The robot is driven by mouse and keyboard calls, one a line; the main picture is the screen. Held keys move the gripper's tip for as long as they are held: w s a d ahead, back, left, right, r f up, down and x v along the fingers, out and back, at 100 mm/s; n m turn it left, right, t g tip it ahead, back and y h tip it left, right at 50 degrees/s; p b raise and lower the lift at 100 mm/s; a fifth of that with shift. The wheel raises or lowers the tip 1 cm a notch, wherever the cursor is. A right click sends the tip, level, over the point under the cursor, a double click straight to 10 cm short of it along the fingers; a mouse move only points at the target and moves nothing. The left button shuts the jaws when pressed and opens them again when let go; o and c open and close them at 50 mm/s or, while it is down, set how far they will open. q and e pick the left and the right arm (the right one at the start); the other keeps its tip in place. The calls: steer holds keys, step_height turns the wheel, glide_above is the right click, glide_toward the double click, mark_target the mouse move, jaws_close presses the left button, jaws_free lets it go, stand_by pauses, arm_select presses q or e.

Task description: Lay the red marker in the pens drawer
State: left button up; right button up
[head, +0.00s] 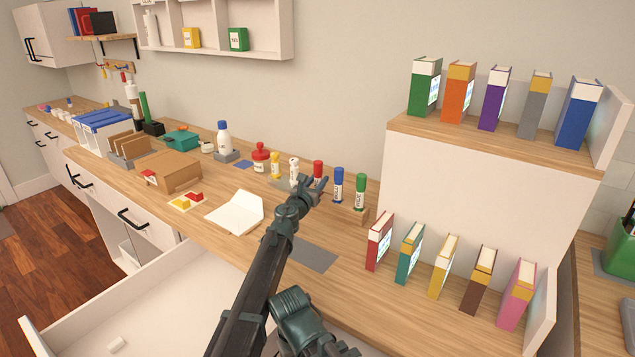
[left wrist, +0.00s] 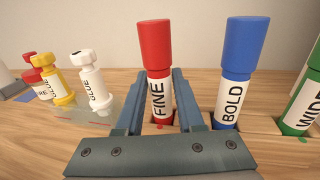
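A white drawer (head: 190,262) stands pulled out below the worktop, partly hidden by my left arm. I see no label showing that it is the pens drawer. A dark part of mine, perhaps the right gripper (head: 338,349), shows at the bottom edge.
The blue marker (left wrist: 240,65) is close on the right. Glue bottles (left wrist: 90,80) stand left. An open notebook (head: 236,212), a brown box (head: 172,172) and a grey mat (head: 312,256) lie on the worktop. Books (head: 380,242) stand at right.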

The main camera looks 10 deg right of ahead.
mark_target(316, 164)
arm_select(q)
jaws_close()
steer(key=shift+r+p, duration=0.4)
steer(key=shift+r+p, duration=2.8)
